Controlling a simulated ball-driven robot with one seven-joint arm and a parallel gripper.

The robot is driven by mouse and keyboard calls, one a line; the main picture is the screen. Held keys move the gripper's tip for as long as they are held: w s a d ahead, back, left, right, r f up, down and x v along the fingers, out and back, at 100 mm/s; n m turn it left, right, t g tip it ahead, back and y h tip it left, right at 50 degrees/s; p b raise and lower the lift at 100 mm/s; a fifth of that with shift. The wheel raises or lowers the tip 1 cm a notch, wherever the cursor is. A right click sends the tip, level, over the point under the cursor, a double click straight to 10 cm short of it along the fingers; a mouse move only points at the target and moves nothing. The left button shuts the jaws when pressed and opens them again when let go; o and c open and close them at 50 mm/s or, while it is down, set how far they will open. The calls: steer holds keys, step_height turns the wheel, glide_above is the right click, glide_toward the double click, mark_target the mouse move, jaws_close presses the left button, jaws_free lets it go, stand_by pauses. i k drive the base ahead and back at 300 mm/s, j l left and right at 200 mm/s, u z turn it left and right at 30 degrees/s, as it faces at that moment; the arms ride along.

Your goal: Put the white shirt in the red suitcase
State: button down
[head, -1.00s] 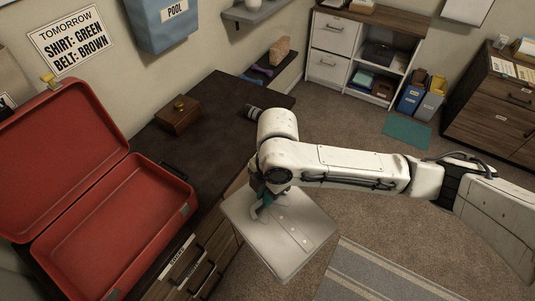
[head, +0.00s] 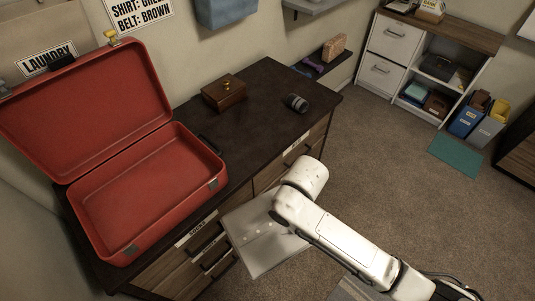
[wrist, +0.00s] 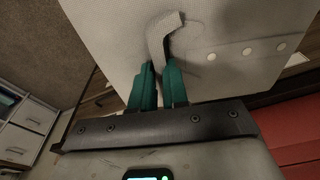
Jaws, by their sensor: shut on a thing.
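The white shirt (head: 262,243) is a flat folded bundle with a row of buttons. It is held in the air in front of the dresser, below the level of its top. It also fills the upper middle of the wrist view (wrist: 215,70). My gripper (wrist: 159,80) has teal fingers, shut on a raised strip of the shirt; in the head view my arm hides the fingers. The red suitcase (head: 148,205) lies open and empty on the dresser top, left of the shirt, its lid (head: 85,105) standing up behind. A red part of it shows at the wrist view's lower right (wrist: 292,145).
The dark dresser top (head: 262,110) also carries a wooden box (head: 223,93) and a dark grey cylinder (head: 295,103). Drawers (head: 207,245) face the shirt. A white shelf unit (head: 425,65) and bins (head: 478,118) stand at the back right.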

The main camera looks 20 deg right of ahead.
mark_target(143, 199)
steer(key=i+l, duration=0.1)
steer(key=l, duration=0.35)
steer(key=i+l, duration=0.1)
steer(key=l, duration=0.4)
steer(key=i+l, duration=0.1)
steer(key=l, duration=0.35)
steer(key=u, duration=0.4)
steer(key=l+u, duration=0.15)
steer(key=u, duration=0.6)
steer(key=l+u, duration=0.1)
steer(key=u, duration=0.25)
